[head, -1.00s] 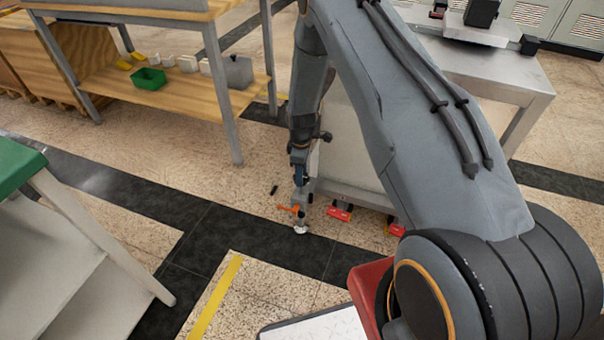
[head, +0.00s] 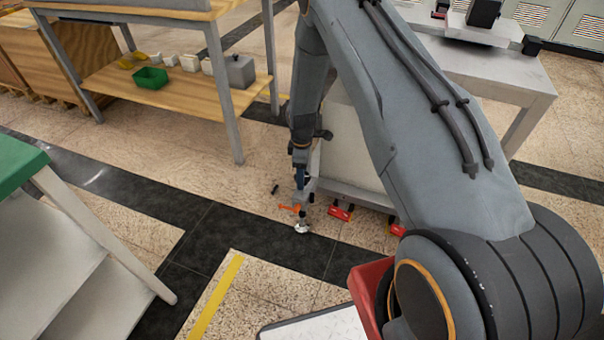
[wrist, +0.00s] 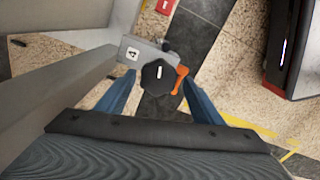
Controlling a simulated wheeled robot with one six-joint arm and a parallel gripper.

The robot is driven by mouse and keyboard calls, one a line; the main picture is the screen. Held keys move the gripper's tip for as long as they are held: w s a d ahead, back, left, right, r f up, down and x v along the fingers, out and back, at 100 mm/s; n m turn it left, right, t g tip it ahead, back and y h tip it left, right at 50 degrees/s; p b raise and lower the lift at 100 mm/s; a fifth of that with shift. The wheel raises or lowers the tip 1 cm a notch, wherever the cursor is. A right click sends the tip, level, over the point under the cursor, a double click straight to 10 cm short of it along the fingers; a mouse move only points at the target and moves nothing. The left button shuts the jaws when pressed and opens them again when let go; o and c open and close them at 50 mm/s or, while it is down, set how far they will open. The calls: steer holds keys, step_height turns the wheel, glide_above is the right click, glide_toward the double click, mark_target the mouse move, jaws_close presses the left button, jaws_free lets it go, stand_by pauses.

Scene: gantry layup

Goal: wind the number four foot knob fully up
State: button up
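The number four foot knob (wrist: 158,76) is a black hexagonal knob with a white mark on top, seen from above in the wrist view. It sits at a grey bracket (wrist: 143,50) with a "4" label. An orange lever (wrist: 180,79) sticks out beside the knob and also shows in the head view (head: 289,208). A round silver foot pad (head: 302,228) is on the floor below. My gripper (wrist: 159,78) is open, its two blue fingers on either side of the knob with gaps visible. In the head view my gripper (head: 300,180) points down above the foot, and the knob is hard to make out.
Red foot parts (head: 340,212) show under the grey cart to the right. A wooden-shelf bench (head: 190,100) with a green bin (head: 150,78) stands behind, a green-topped stand (head: 15,165) at left. A dark box (wrist: 292,50) stands right in the wrist view.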

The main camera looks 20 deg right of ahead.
steer(key=shift+d, duration=0.15)
steer(key=shift+r, duration=0.35)
step_height(320, 180, up, 7)
steer(key=shift+r+p, duration=0.1)
steer(key=shift+p, duration=0.3)
steer(key=shift+f+b, duration=0.55)
steer(key=shift+f, duration=3.4)
steer(key=shift+c, duration=0.5)
steer(key=c, duration=0.9)
